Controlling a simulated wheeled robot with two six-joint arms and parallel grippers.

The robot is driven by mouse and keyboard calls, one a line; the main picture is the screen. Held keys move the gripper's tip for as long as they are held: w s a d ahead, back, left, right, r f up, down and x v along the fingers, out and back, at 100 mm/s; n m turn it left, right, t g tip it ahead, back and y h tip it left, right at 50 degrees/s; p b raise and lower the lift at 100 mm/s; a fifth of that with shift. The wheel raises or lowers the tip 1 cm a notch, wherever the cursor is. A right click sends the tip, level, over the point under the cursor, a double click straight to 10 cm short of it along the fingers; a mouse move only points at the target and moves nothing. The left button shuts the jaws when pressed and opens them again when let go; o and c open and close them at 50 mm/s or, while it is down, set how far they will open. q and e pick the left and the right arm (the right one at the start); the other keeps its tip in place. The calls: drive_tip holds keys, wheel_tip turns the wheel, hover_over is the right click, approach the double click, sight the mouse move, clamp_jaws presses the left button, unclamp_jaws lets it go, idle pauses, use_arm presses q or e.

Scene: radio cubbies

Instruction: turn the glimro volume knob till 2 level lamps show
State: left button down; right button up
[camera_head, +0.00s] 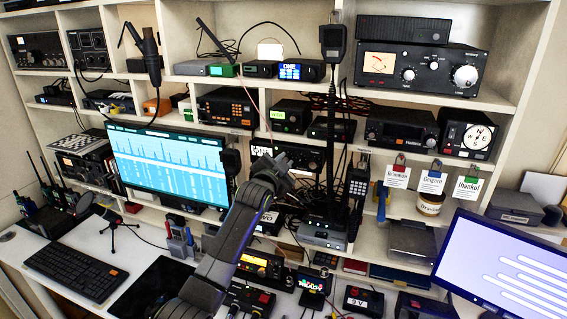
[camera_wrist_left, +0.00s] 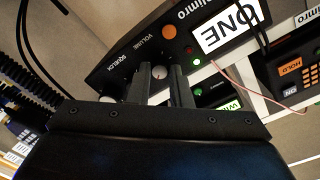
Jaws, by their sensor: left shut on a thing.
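The dark glimro radio (camera_wrist_left: 140,50) fills the upper middle of the left wrist view, its front tilted. Its pale volume knob (camera_wrist_left: 160,72) sits under the VOLUME label. My left gripper (camera_wrist_left: 160,82) is shut on this knob, one dark finger on each side. The SQUELCH knob (camera_wrist_left: 107,101) is free to the left.
A green-lit unit (camera_wrist_left: 197,92) and an orange-keyed unit (camera_wrist_left: 291,67) lie close by, with a thin pink cable. In the head view a monitor (camera_head: 168,165) stands left, a handset (camera_head: 357,186) hangs right of my gripper, and another screen (camera_head: 505,265) is lower right.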

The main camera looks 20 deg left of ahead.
use_arm(q)
drive_tip(key=shift+f+m, duration=0.1)
drive_tip(key=shift+m, duration=0.7)
drive_tip(key=c, duration=1.6)
unclamp_jaws()
drive_tip(key=shift+s, duration=0.1)
drive_tip(key=s+a+b, duration=0.1)
drive_tip(key=s+b, duration=0.3)
drive_tip(key=s, duration=1.3)
drive_tip(key=shift+r, duration=0.25)
